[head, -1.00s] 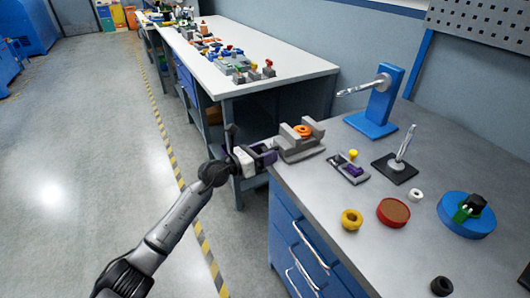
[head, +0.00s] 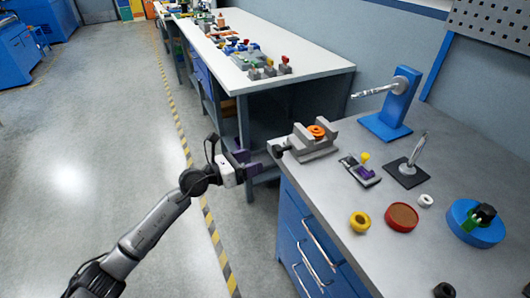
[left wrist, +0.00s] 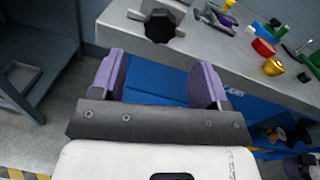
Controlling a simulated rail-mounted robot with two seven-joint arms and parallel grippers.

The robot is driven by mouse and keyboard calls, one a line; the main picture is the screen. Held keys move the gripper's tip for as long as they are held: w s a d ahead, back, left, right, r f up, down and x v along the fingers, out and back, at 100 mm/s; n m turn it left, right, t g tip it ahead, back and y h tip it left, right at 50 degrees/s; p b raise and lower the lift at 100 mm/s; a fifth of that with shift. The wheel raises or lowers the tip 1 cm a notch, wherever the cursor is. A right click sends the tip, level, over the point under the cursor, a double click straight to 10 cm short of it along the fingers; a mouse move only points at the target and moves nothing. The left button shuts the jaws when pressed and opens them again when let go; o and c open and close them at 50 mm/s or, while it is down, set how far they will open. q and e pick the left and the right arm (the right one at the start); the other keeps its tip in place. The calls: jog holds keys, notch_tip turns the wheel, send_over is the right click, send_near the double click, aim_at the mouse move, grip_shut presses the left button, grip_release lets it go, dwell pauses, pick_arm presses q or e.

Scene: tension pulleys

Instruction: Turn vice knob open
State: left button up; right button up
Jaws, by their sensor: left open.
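The grey vice (head: 311,146) sits at the near left corner of the grey workbench, with an orange ring part (head: 317,131) between its jaws. Its black knob (head: 279,149) sticks out on the left side, past the bench edge. In the left wrist view the black knob (left wrist: 160,27) shows as a lobed shape beyond the fingers. My left gripper (head: 254,162) has purple finger pads and is open and empty. It is just left of the knob, apart from it; the wrist view also shows the spread fingers (left wrist: 160,82).
The floor at left is free.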

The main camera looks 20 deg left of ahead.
pick_arm(q)
jog(key=v, duration=0.4)
jog(key=shift+s, duration=0.1)
jog(key=shift+a, duration=0.1)
dwell(0.5)
